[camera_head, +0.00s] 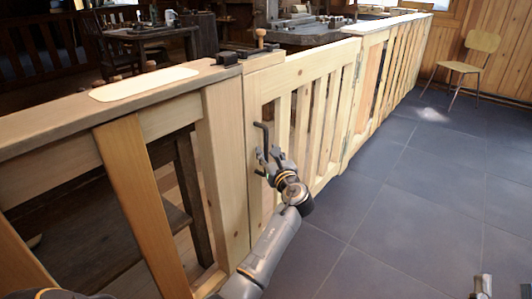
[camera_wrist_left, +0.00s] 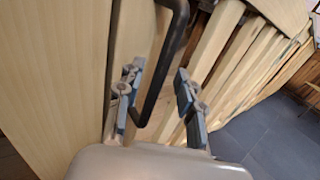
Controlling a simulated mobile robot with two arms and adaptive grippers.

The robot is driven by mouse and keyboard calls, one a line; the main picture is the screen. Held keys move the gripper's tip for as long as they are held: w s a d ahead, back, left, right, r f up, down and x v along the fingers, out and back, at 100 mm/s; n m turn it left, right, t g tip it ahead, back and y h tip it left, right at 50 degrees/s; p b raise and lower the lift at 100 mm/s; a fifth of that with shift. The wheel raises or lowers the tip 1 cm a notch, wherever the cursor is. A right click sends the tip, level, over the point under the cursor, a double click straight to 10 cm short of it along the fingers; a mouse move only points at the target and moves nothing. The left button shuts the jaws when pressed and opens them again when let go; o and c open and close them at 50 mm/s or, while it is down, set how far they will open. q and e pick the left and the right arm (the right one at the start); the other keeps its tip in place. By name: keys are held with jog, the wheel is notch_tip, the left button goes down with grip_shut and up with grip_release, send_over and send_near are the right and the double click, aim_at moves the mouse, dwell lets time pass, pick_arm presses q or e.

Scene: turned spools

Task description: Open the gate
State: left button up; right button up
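The wooden slatted gate (camera_head: 305,120) stands in line with the fence, so it looks closed; it also fills much of the left wrist view (camera_wrist_left: 215,50). A dark bar handle (camera_head: 265,133) is on its near upright. In the left wrist view the handle (camera_wrist_left: 165,70) runs down between the fingers. My left gripper (camera_head: 268,164) is open around the lower part of the handle; I cannot tell whether a finger touches it. A black latch (camera_head: 232,56) and a small wooden knob (camera_head: 261,38) sit on top near the post. My right gripper (camera_head: 482,287) shows only partly at the bottom right.
A wooden fence with a flat top rail (camera_head: 60,118) runs along the left, and more slatted fence (camera_head: 400,60) continues beyond the gate. The grey tiled floor (camera_head: 420,180) to the right is clear. A wooden chair (camera_head: 474,62) stands by the far wall.

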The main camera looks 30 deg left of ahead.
pick_arm(q)
jog(key=shift+b+x, duration=0.3)
jog(key=shift+x, duration=1)
pick_arm(e)
jog(key=shift+s+d+r+t+y, duration=0.1)
jog(key=shift+s+r+t+y, duration=0.05)
jog(key=shift+s+r+t, duration=0.55)
jog(key=shift+s+r+t+y, duration=0.15)
jog(key=shift+s+r+t, duration=0.3)
jog(key=shift+r, duration=0.35)
pick_arm(q)
jog(key=shift+c, duration=0.4)
grip_shut()
pick_arm(e)
jog(key=shift+y, duration=0.3)
pick_arm(q)
jog(key=shift+d, duration=0.1)
